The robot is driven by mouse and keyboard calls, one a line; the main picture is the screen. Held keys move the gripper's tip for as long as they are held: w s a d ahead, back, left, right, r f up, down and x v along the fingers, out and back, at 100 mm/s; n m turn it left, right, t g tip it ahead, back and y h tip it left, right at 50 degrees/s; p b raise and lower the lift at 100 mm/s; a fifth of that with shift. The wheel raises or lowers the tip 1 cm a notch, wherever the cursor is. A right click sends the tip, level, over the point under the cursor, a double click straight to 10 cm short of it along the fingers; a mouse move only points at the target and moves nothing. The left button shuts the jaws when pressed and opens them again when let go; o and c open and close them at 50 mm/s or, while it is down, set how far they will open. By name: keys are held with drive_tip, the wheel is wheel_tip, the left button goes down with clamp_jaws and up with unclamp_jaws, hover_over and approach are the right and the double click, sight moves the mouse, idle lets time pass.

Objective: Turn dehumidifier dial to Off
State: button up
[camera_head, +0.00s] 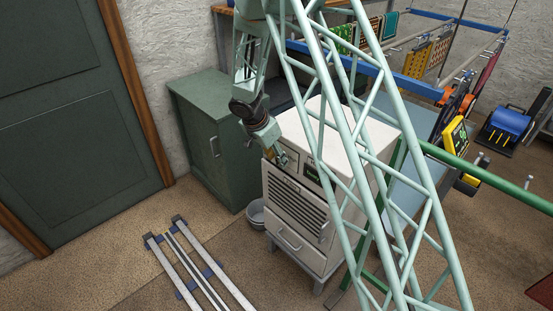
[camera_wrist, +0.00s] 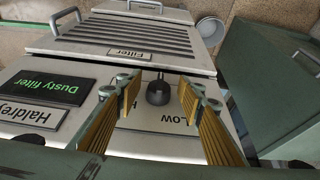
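The dehumidifier (camera_head: 345,130) is a white cabinet on a low stand, with a louvred front. Its dial (camera_wrist: 158,93) is a small dark knob on the control panel in the wrist view. A "Low" label and another partly hidden label beginning with H show near it. My gripper (camera_wrist: 160,92) is open, with one yellow-padded finger on each side of the dial and visible gaps between. The head view shows my gripper (camera_head: 280,157) at the upper front of the dehumidifier, hiding the dial there. An Off label is not visible.
A lit display (camera_wrist: 46,86) reads "Dusty filter" beside the dial. The louvred filter panel (camera_wrist: 125,35) has a handle. A green cabinet (camera_head: 213,140) stands left of the dehumidifier, with a grey bucket (camera_head: 256,213) near its base. Metal rails (camera_head: 195,265) lie on the floor.

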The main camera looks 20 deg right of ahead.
drive_tip(key=shift+c, duration=0.7)
drive_tip(key=c, duration=0.7)
drive_tip(key=shift+w+a+g+h+p, duration=0.1)
drive_tip(key=shift+g+h+p, duration=0.4)
drive_tip(key=shift+g+p, duration=0.25)
drive_tip(key=g+h, duration=0.1)
drive_tip(key=g, duration=0.1)
drive_tip(key=n+g+h+b, duration=0.1)
drive_tip(key=g+h, duration=0.1)
drive_tip(key=g, duration=0.1)
drive_tip(key=n+g+h+b, duration=0.1)
drive_tip(key=g+h, duration=0.1)
drive_tip(key=shift+w+a+f+g, duration=0.15)
drive_tip(key=shift+w+f+g, duration=0.2)
drive_tip(key=shift+w, duration=0.05)
drive_tip(key=shift+n+b, duration=0.3)
drive_tip(key=shift+b, duration=0.05)
drive_tip(key=shift+r, duration=0.1)
